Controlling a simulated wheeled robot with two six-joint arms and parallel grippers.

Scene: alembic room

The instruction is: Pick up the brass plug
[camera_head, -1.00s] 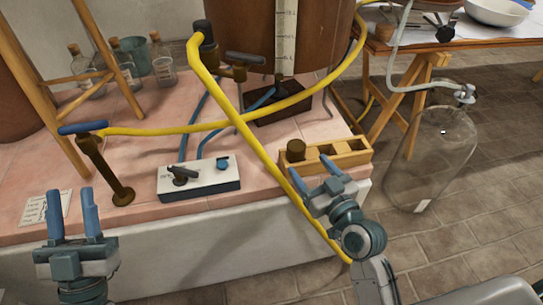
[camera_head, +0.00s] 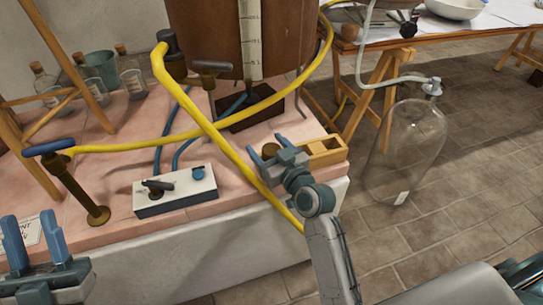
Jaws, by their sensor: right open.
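The brass plug (camera_head: 269,150), a dark brown-gold cylinder, is at the left end of the wooden rack (camera_head: 326,155) on the pink tiled ledge. My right gripper (camera_head: 267,147) is open, with its blue fingers on either side of the plug in this view. Whether the fingers touch the plug cannot be told, and its lower part is hidden by the gripper. My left gripper (camera_head: 34,230) is open and empty at the lower left, in front of the ledge.
A thick yellow hose (camera_head: 205,125) crosses the ledge close to the left of my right gripper. A white valve box (camera_head: 175,192) and a brass post with a blue handle (camera_head: 80,190) stand further left. A large glass bottle (camera_head: 408,150) stands on the floor at right.

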